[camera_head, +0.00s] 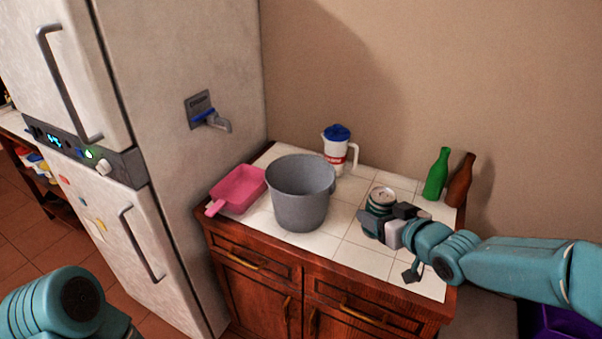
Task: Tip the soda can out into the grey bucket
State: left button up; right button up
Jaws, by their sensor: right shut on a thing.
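The grey bucket (299,200) stands upright on the white tiled counter top, left of its middle. The soda can (381,196) is right of the bucket, upright or nearly so, with its pale top showing. My right gripper (382,221) is shut on the can from the right, and its dark fingers hide part of the can's side. I cannot tell whether the can touches the counter. The can is apart from the bucket. My left arm shows at the lower left, but its gripper is out of the picture.
A pink dustpan-like tray (238,189) lies left of the bucket. A white jug with a blue lid (337,149) stands behind it. A green bottle (437,174) and a brown bottle (460,180) stand at the back right. The fridge (190,60) borders the counter's left.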

jog(key=s+a+f, duration=0.2)
jog(key=a+f, duration=0.4)
jog(key=a, duration=0.1)
jog(key=s+d+f+m+h, duration=0.2)
jog(key=d+f+m+h, duration=0.1)
jog(key=d+h, duration=0.1)
jog(key=shift+d+f+m+t, duration=0.15)
jog(key=shift+d+m+t, duration=0.15)
jog(key=shift+d, duration=0.15)
